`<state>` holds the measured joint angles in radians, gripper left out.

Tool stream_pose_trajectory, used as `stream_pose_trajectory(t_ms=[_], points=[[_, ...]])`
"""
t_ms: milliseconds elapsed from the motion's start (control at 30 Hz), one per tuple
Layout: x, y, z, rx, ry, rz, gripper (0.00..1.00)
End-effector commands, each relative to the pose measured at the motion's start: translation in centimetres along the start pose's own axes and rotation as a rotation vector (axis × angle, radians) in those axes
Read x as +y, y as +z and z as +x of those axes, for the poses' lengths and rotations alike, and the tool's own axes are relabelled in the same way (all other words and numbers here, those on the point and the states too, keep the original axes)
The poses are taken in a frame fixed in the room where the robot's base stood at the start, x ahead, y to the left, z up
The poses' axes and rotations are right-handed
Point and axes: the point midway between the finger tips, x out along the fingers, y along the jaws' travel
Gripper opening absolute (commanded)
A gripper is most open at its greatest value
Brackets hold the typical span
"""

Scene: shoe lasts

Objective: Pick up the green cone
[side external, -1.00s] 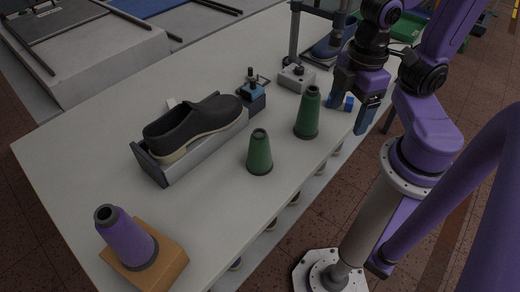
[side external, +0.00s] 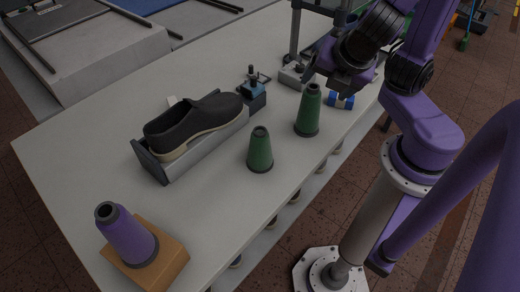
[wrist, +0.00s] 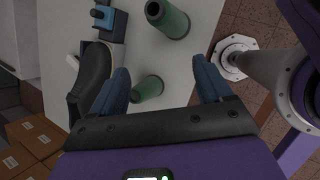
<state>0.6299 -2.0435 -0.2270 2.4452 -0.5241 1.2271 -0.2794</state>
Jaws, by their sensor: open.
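Two green cones stand upright on the table. The shorter green cone (side external: 260,150) is near the middle; it shows between my fingers in the wrist view (wrist: 147,88). The taller green cone (side external: 308,112) stands farther back, and is at the top of the wrist view (wrist: 172,20). My gripper (wrist: 162,82) is open and empty, with blue fingers spread apart. In the side view it is above and behind the taller cone, its fingers partly hidden. Neither cone is held.
A dark shoe (side external: 192,122) sits on a grey stand left of the cones. A purple cone (side external: 127,236) stands on an orange-brown box (side external: 170,266) at the front. The table's right edge is close to the cones.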

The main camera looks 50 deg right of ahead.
Motion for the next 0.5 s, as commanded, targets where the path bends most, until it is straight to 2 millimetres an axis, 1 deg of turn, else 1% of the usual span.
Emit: stream_pose_trajectory(t_ms=[33, 100, 200, 400, 500], points=[[1.0, -0.5, 0.1, -0.052, 0.074, -0.138, 0.79], [2.6, -1.1, 0.1, -0.122, 0.178, -0.317, 0.79], [4.6, -2.2, -0.5, -0.21, 0.31, -0.532, 0.79], [7.4, -5.3, -2.2, -0.363, 0.536, -0.873, 0.79], [8.2, -7.0, -3.0, -0.429, 0.627, -1.003, 0.79]])
